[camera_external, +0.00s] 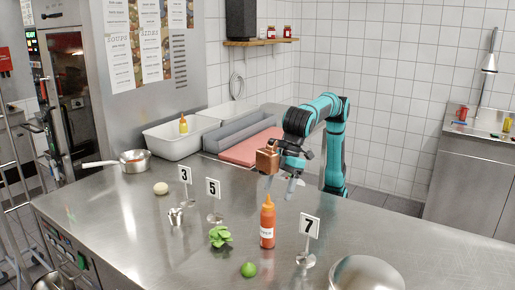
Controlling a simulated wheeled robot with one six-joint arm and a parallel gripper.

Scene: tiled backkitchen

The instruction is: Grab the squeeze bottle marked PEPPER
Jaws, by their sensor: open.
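An orange squeeze bottle (267,228) with a white label stands upright on the steel counter; the label's lettering is too small to read surely. A smaller yellow bottle with a red part (183,125) stands in the white bin at the back left; no lettering on it can be read. My gripper (280,187) is open and points down, close above and slightly right of the orange bottle's nozzle in the picture. Nothing shows between its fingers. Whether a finger touches the nozzle cannot be told from this view.
Number stand 7 (309,227) and a metal dome (366,273) are right of the bottle. A lime (248,269) and green leaves (220,236) lie front and left. Stands 5 (213,188) and 3 (185,174) are farther left.

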